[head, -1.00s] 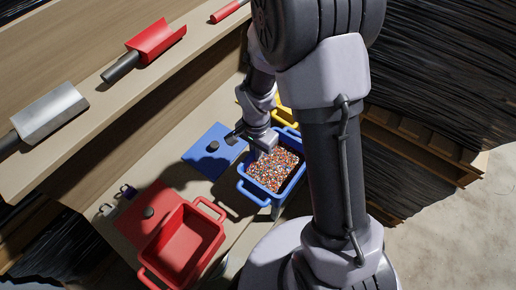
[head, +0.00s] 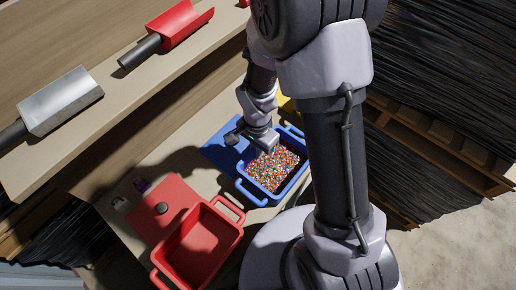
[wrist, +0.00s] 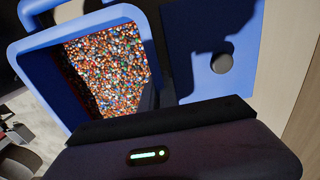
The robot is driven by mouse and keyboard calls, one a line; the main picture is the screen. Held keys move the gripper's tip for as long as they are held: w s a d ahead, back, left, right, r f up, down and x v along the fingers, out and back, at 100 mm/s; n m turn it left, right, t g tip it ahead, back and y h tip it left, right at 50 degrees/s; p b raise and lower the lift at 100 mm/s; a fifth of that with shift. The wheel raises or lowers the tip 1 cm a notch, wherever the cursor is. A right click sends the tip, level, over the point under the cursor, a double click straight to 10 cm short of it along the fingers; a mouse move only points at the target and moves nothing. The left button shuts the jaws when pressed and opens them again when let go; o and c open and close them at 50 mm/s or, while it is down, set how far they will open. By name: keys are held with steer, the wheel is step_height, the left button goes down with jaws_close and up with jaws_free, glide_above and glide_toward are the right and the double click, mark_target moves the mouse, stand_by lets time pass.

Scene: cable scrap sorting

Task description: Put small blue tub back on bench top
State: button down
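The small blue tub (head: 240,188) is filled with multicoloured granules and overlaps the blue lid in the head view. My gripper (head: 262,146) is at its upper-left wall and appears shut on it; the finger gap is not clear. In the wrist view the tub (wrist: 38,50) fills the upper left, a dark finger (wrist: 148,95) against its near right wall. The bench top (head: 180,150) is beige and lies under the lids; whether the tub touches anything below is hidden.
A flat blue lid (wrist: 190,45) with a dark knob lies beside the tub. A red lid (head: 165,190) and an open red tub (head: 202,250) are at lower left. A raised shelf (head: 110,100) holds scoops. A yellow tub (head: 286,104) is mostly hidden behind my arm.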

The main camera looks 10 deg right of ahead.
steer(key=c, duration=1.6)
jaws_free()
steer(key=shift+c, duration=0.2)
step_height(320, 180, up, 22)
steer(key=s+n+t+p, duration=0.2)
steer(key=p, duration=0.3)
steer(key=s+r+n+t+y, duration=0.2)
steer(key=s+r+n+t, duration=0.1)
steer(key=s+r, duration=0.7)
steer(key=shift+r+n+t, duration=0.4)
steer(key=shift+r+n, duration=0.3)
steer(key=shift+r, duration=0.1)
steer(key=shift+s, duration=0.1)
